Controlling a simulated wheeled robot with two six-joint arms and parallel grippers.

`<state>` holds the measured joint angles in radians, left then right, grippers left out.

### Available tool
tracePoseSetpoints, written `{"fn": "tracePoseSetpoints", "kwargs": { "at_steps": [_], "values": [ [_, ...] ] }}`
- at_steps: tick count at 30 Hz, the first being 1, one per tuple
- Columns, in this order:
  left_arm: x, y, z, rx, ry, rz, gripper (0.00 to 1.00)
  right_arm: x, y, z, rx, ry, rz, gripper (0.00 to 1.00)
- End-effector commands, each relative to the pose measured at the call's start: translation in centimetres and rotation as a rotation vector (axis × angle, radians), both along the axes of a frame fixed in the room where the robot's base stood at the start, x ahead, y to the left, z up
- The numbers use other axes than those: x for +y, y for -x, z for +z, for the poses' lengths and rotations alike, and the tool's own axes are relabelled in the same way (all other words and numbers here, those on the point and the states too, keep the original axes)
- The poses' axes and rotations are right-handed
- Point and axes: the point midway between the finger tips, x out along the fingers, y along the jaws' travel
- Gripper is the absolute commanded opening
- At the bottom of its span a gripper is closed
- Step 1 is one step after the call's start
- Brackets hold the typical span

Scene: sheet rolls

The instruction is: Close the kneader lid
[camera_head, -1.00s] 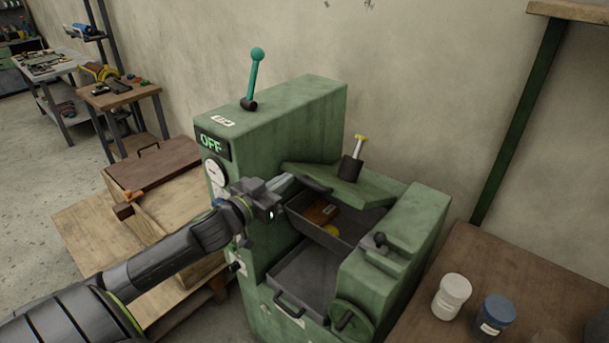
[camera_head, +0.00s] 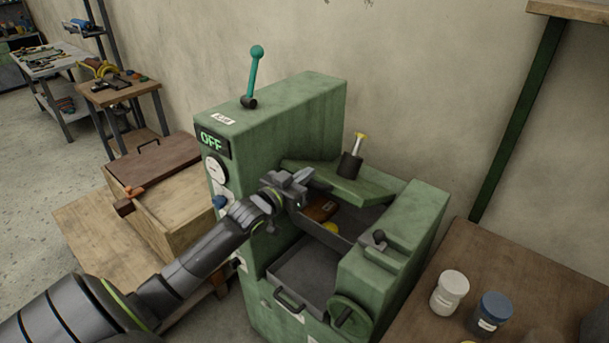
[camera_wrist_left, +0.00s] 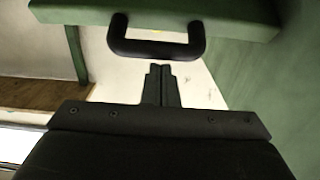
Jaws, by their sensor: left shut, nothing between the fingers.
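The green kneader machine (camera_head: 275,118) stands in the middle of the head view, with OFF on its panel. Its green lid (camera_head: 345,187) is raised at the back of the trough (camera_head: 345,228), which is open and shows brown and yellow contents. My left gripper (camera_head: 304,175) is shut and empty at the lid's left front side; it hides the lid handle in the head view. In the left wrist view the black lid handle (camera_wrist_left: 155,47) hangs from the lid's edge (camera_wrist_left: 75,13), just beyond the shut fingertips (camera_wrist_left: 160,70). My right gripper is out of view.
A teal lever (camera_head: 254,75) stands on the machine's top. A table (camera_head: 425,312) with a white jar (camera_head: 450,291) and a blue jar (camera_head: 492,313) stands right. A wooden chest (camera_head: 175,205) stands left.

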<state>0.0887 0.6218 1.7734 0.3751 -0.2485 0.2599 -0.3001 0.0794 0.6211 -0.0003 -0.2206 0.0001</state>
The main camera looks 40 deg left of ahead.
Motion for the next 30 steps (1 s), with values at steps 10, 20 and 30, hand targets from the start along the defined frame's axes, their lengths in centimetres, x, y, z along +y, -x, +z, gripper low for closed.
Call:
{"fn": "tracePoseSetpoints", "kwargs": {
  "at_steps": [10, 20, 30],
  "values": [
    [0.0, 0.2, -0.5, -0.001, -0.001, 0.0, 0.0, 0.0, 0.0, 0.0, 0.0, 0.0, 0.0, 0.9],
    [0.0, 0.5, -1.0, -0.031, 0.003, 0.001, 0.0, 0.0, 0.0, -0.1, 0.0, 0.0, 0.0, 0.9],
    [0.2, 2.0, -4.0, -0.207, 0.019, 0.003, 0.0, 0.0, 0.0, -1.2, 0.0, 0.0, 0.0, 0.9]
  ]
}}
